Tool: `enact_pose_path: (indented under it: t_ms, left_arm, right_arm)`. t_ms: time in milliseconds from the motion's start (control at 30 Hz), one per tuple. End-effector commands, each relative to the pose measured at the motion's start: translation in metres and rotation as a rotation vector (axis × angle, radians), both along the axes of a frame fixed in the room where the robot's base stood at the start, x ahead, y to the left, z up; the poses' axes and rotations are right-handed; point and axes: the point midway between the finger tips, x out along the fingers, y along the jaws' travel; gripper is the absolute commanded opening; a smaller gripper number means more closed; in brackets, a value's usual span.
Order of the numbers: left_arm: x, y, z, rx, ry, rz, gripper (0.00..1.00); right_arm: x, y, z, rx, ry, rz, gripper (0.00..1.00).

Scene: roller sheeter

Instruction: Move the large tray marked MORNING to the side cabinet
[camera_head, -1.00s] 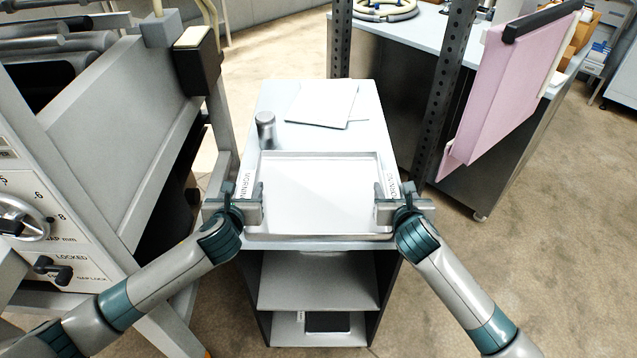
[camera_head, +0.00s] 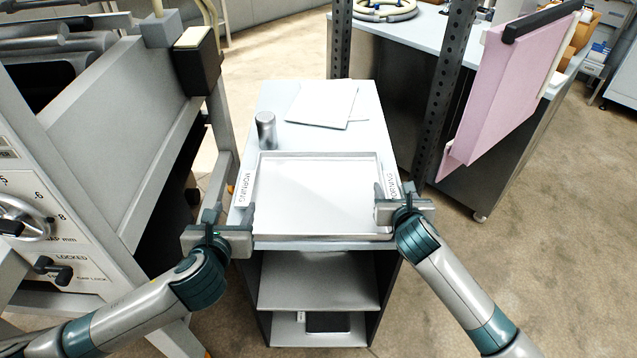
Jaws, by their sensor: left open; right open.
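The large tray (camera_head: 315,190) is a shallow, pale rectangular tray with MORNING labels on its left and right sides. It rests flat on top of a side cabinet (camera_head: 285,97), at the cabinet's near end, and looks empty. My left gripper (camera_head: 246,230) is open, just outside the tray's near left corner and apart from it. My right gripper (camera_head: 384,203) is open at the tray's right side, close to the rim and label. Whether it touches the rim cannot be told.
A metal cylinder (camera_head: 265,130) and white sheets (camera_head: 322,103) sit on the cabinet behind the tray. The sheeter machine (camera_head: 120,130) stands close on the left. A perforated post (camera_head: 445,95) and a pink panel (camera_head: 515,85) stand at right. Open floor (camera_head: 540,250) lies at right.

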Motion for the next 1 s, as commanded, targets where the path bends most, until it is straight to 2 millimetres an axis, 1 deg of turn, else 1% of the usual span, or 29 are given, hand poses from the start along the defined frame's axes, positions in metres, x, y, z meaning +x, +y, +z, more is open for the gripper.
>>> enact_pose_path:
  t_ms: [367,567,667,767,1000]
  left_arm:
    - [-0.001,0.0,0.0,0.0,0.0,0.0,0.51]
    - [-0.001,0.0,0.001,0.0,0.0,0.0,0.51]
    - [-0.001,0.0,0.001,0.0,0.0,0.0,0.51]
    - [-0.001,0.0,0.001,0.0,0.0,0.0,0.51]
    - [-0.001,0.0,0.0,0.0,0.0,0.0,0.51]
  right_arm:
    - [0.0,0.0,0.0,0.0,0.0,0.0,0.51]
    - [-0.007,0.0,0.003,-0.001,0.0,-0.001,0.51]
    - [-0.015,0.0,0.006,-0.001,-0.001,0.001,0.51]
    - [-0.028,0.0,0.011,-0.002,-0.001,0.002,0.51]
    - [-0.067,0.0,0.027,-0.001,-0.001,0.003,0.51]
